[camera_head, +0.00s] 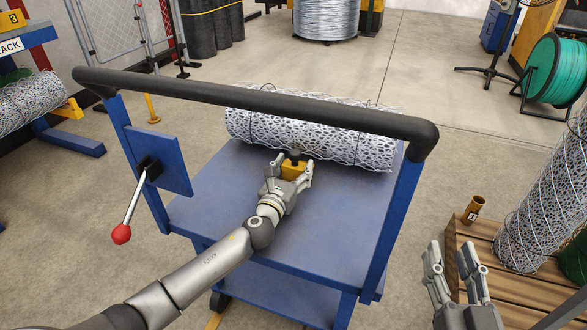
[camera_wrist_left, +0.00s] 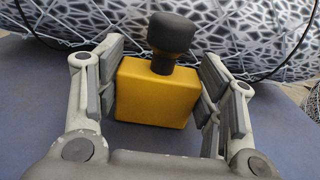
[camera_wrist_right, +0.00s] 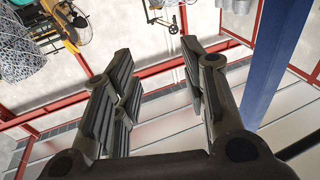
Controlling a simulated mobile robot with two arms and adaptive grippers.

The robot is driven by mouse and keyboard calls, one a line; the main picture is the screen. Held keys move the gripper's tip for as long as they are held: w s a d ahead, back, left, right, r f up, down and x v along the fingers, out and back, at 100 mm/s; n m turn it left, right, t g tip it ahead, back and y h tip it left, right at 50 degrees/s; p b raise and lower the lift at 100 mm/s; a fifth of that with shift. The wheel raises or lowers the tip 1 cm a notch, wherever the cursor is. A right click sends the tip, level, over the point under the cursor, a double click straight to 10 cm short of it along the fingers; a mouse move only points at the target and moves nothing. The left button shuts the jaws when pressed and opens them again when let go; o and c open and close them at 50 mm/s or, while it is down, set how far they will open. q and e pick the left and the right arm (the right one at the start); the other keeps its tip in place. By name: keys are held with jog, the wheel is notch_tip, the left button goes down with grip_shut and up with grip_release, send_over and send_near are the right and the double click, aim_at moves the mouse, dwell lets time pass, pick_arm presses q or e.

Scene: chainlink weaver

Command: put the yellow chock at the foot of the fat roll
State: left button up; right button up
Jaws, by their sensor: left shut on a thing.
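The yellow chock (camera_head: 291,169) with a black knob is on the blue cart top (camera_head: 215,205), close in front of the fat roll (camera_head: 310,135) of wire mesh. It also shows in the left wrist view (camera_wrist_left: 155,92), between the fingers, with the roll (camera_wrist_left: 270,40) right behind it. My left gripper (camera_head: 289,176) is shut on the chock. Whether the chock touches the roll or rests fully on the cart top is hidden. My right gripper (camera_head: 455,262) is open and empty, raised at the lower right; the right wrist view shows its parted fingers (camera_wrist_right: 155,95).
The cart's black handle bar (camera_head: 260,98) runs above the cart top, between the head camera and the roll. A lever with a red knob (camera_head: 121,234) is at the left.

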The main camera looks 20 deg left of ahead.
pick_arm(q)
jog(key=o, duration=1.3)
jog(key=shift+s+d+f, duration=0.1)
jog(key=shift+s+f, duration=0.1)
jog(key=shift+f, duration=0.65)
pick_arm(e)
jog(key=shift+f, duration=0.1)
pick_arm(q)
jog(key=shift+w+r+p, duration=0.1)
jog(key=shift+r+p, duration=0.4)
jog(key=shift+s, duration=0.6)
jog(key=s, duration=0.3)
jog(key=s+p, duration=0.1)
jog(key=s, duration=0.2)
jog(key=s+p, duration=0.1)
jog(key=s, duration=0.2)
jog(key=shift+a+r, duration=0.25)
jog(key=shift+s+r, duration=0.1)
jog(key=shift+s, duration=0.7)
pick_arm(e)
jog(key=s+d+f+g+h, duration=0.1)
jog(key=s+f+g, duration=0.1)
jog(key=f+g, duration=0.2)
jog(key=s+d+f+g+h, duration=0.1)
jog(key=f+g, duration=0.3)
jog(key=f, duration=0.4)
jog(key=shift+s+d+f+h, duration=0.3)
jog(key=shift+s+d, duration=0.25)
jog(key=shift+s, duration=0.25)
